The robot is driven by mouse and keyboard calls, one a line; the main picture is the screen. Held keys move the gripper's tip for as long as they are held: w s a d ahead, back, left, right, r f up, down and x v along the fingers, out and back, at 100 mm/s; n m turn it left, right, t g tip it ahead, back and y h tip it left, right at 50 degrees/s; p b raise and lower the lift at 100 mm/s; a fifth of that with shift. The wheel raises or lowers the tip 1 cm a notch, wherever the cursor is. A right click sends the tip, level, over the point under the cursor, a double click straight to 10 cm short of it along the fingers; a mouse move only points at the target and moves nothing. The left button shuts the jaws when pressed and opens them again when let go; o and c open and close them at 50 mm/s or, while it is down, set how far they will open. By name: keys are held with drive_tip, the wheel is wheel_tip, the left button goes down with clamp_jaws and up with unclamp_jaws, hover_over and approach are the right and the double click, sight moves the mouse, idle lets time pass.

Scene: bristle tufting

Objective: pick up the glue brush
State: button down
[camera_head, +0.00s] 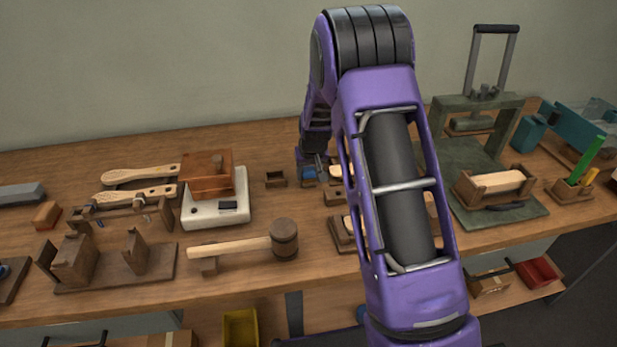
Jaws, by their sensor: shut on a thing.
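My gripper (313,168) is at the far end of my purple arm, low over the middle of the bench. It is small in the view and partly covered by my own arm. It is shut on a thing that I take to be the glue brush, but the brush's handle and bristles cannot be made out. A small blue thing (308,173) shows right at the gripper; I cannot tell whether it is part of the gripper or a separate object.
A small dark wooden box (276,179) stands just left of the gripper. A mallet (284,240), a white scale (216,213) with a wooden box (207,174) and wooden brushes (140,174) lie further left. A press (477,112) stands at right. My arm hides the bench's centre right.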

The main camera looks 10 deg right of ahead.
sight(308, 168)
drive_tip(key=shift+r, duration=0.1)
wheel_tip(308, 168, up, 10)
drive_tip(key=shift+f+p, duration=0.1)
drive_tip(key=shift+p, duration=0.4)
idle(0.5)
